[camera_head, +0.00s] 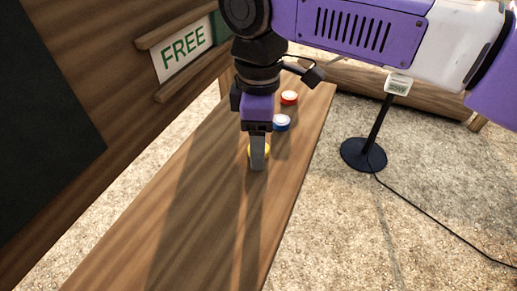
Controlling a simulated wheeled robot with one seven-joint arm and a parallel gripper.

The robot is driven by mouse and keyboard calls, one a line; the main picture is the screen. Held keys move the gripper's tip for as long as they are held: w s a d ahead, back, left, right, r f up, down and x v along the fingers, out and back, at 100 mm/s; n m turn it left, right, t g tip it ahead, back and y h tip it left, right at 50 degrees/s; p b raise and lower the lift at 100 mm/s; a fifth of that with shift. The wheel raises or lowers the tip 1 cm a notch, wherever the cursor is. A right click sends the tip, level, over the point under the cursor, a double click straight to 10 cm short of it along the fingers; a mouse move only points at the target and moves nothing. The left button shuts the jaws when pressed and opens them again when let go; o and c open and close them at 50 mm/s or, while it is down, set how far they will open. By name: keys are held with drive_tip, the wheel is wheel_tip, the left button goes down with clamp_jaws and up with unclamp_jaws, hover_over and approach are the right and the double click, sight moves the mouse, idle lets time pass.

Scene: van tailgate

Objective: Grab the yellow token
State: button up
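The yellow token (266,149) is on the wooden plank, mostly hidden behind my gripper's finger, with only its yellow edge showing. My gripper (258,164) points down at the token. Only one finger shows clearly, so I cannot tell whether it is open or shut, or whether it touches the token. A blue token (282,123) with a pale top lies just beyond, to the upper right. A red token (289,98) with a pale top lies farther back on the plank.
The wooden plank (205,225) is clear in front of my gripper. A wooden panel with a "FREE" sign (184,49) stands at left. A stand with a round dark base (363,154) and trailing cable is on the ground at right.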

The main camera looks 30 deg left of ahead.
clamp_jaws()
drive_tip(key=shift+r, duration=0.15)
